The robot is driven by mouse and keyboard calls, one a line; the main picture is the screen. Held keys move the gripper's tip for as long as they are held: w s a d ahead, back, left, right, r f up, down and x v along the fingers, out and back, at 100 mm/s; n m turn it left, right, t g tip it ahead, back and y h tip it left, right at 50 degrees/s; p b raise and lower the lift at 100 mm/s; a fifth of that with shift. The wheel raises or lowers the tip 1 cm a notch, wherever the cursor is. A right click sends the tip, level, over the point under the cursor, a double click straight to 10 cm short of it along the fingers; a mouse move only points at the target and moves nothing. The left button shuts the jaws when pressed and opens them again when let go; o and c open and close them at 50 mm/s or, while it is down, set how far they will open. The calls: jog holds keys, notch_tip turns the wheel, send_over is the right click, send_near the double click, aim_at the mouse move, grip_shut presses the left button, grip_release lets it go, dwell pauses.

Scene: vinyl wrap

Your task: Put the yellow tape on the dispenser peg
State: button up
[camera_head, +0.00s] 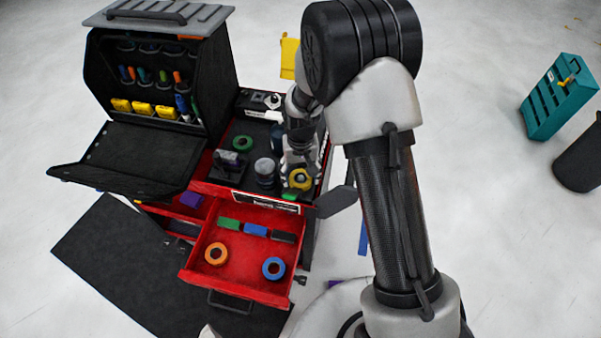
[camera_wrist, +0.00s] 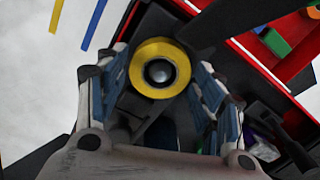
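The yellow tape (camera_head: 300,179) is a ring at the front right corner of the red cart's top. In the wrist view the yellow tape (camera_wrist: 140,68) lies between my fingertips, and a round grey shape (camera_wrist: 160,71) shows in its hole. I cannot tell whether that shape is the dispenser peg or something behind the ring. My gripper (camera_head: 299,163) reaches down to the tape. In the wrist view my gripper (camera_wrist: 160,75) has a finger against each side of the ring. The dispenser is not clearly seen; my arm and gripper hide part of that corner.
A green tape ring (camera_head: 242,143), a dark device (camera_head: 229,163) and a grey round jar (camera_head: 264,167) stand left of my gripper. An open red drawer (camera_head: 235,275) holds an orange ring (camera_head: 216,253) and a blue ring (camera_head: 274,267). A black tool case (camera_head: 150,150) stands at the left.

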jog(key=o, duration=0.3)
notch_tip(320, 180, up, 12)
jog(key=shift+r, duration=0.1)
dwell(0.6)
jog(key=s+d+r+t, duration=0.2)
jog(key=s+d+r, duration=0.2)
jog(key=s+r, duration=0.45)
jog(key=s+d+r+t, duration=0.1)
jog(key=s+d+r, duration=0.3)
jog(key=s+r, duration=0.4)
jog(key=shift+t, duration=0.8)
jog(key=s, duration=0.3)
jog(key=s+d+r, duration=0.1)
jog(key=s, duration=0.1)
jog(key=s+d+r, duration=0.1)
jog(key=s, duration=0.2)
jog(key=shift+s, duration=0.3)
